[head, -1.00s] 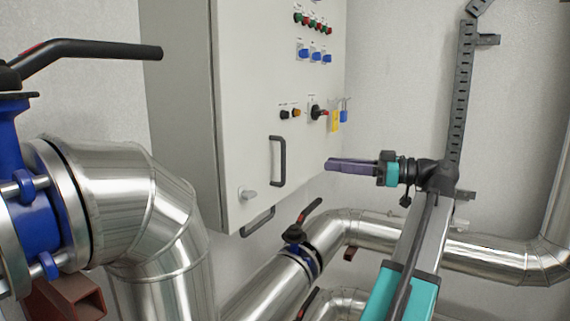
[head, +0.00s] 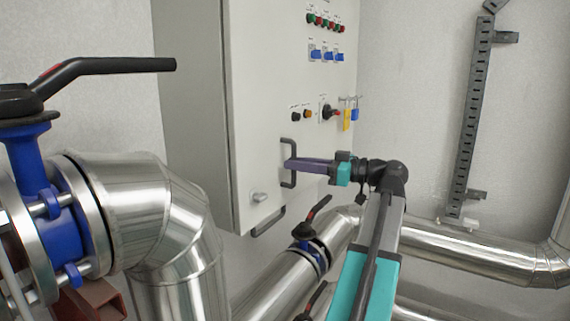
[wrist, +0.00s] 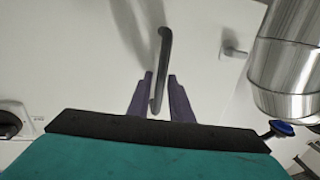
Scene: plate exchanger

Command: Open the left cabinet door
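The grey cabinet door (head: 260,120) looks shut. Its black upright bar handle (head: 284,150) sits low on the door, and a small silver latch (head: 259,197) is below and left of it. My gripper (head: 289,165) reaches in from the right, its purple fingers level with the handle. In the wrist view the handle (wrist: 163,48) passes between the two open fingers (wrist: 160,77), with a visible gap on each side. I cannot tell whether either finger touches it. The latch (wrist: 233,50) also shows there, right of the fingers.
Buttons and switches (head: 325,52) and padlocks (head: 350,112) are on the cabinet front. A dark handle (head: 268,221) shows at its lower edge. Silver pipes (head: 165,220) and a black-levered blue valve (head: 50,180) stand at left; another small valve (head: 308,240) is below the cabinet.

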